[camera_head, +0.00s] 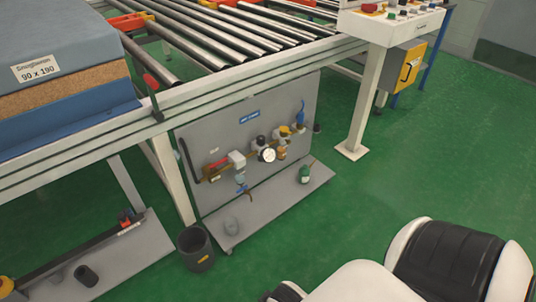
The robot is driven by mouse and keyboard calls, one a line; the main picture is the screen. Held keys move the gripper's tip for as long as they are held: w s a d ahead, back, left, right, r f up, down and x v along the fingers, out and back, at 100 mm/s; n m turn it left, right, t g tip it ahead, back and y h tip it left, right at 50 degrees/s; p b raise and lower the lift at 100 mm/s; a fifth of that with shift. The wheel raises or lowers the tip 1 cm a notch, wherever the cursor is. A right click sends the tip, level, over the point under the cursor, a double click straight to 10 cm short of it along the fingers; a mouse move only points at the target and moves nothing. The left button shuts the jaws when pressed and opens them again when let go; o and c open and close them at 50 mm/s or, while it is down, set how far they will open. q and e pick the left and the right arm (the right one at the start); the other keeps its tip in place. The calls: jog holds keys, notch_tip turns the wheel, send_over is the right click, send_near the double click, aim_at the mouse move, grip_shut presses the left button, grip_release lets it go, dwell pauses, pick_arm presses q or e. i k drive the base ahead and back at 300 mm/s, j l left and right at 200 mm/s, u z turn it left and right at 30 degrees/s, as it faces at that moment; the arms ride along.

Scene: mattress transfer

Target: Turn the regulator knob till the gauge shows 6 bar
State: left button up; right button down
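A grey panel (235,112) under the conveyor frame carries a row of air fittings. A small round gauge (267,155) with a white face sits in the middle of the row; its needle and numbers are too small to read. A dark knob-like part (257,142) is just up and left of the gauge, and a yellow-topped fitting (285,131) is to its right. I cannot tell for certain which is the regulator knob. Neither gripper shows; white and black parts of my own body fill the lower right, apart from the panel.
A control post (362,105) stands at right. Green floor (365,195) is clear before the panel.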

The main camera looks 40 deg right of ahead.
aim_at(260, 139)
jog(key=z, duration=1.35)
